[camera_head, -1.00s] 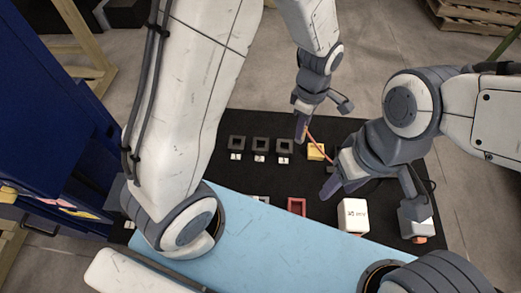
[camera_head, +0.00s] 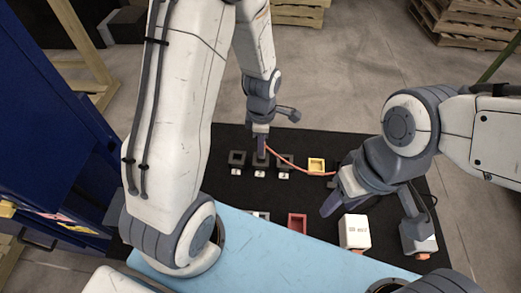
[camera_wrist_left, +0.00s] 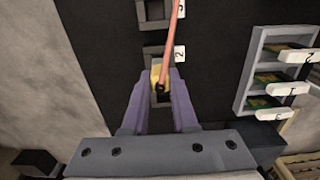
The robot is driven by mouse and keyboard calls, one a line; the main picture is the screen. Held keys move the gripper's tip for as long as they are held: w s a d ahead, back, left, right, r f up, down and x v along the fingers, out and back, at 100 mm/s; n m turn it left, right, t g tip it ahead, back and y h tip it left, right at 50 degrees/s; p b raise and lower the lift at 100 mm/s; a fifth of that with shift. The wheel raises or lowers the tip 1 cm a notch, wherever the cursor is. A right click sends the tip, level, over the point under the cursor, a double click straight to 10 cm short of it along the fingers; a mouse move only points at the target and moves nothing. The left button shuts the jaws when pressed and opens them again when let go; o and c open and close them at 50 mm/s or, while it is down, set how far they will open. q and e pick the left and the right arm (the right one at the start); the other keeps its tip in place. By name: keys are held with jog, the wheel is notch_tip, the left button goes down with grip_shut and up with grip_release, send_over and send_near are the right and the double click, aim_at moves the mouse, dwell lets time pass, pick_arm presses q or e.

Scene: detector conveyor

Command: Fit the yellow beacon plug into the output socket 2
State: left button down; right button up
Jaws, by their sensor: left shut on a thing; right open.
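My left gripper (camera_head: 261,147) is shut on the yellow beacon plug (camera_wrist_left: 157,74), seen in the left wrist view with an orange cable running from it. In the head view the fingertips are at the middle dark socket (camera_head: 260,163). In the left wrist view the label 2 (camera_wrist_left: 180,53) lies beside this socket (camera_wrist_left: 153,51), which the plug and fingers partly cover. I cannot tell whether the plug is inside it or just above. My right gripper (camera_head: 372,198) is open and empty, over the area of a white box (camera_head: 355,230).
Dark sockets stand left (camera_head: 237,158) and right (camera_head: 286,160) of the middle one. A yellow socket (camera_head: 316,165) and a red socket (camera_head: 297,224) are on the black mat (camera_head: 225,140). A grey rack (camera_wrist_left: 247,75) holds green cards.

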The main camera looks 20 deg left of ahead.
pick_arm(q)
jog(key=shift+a+f, duration=0.1)
jog(key=shift+f, duration=2)
jog(key=shift+f, duration=0.2)
jog(key=c, duration=0.7)
grip_release()
jog(key=shift+r, duration=0.1)
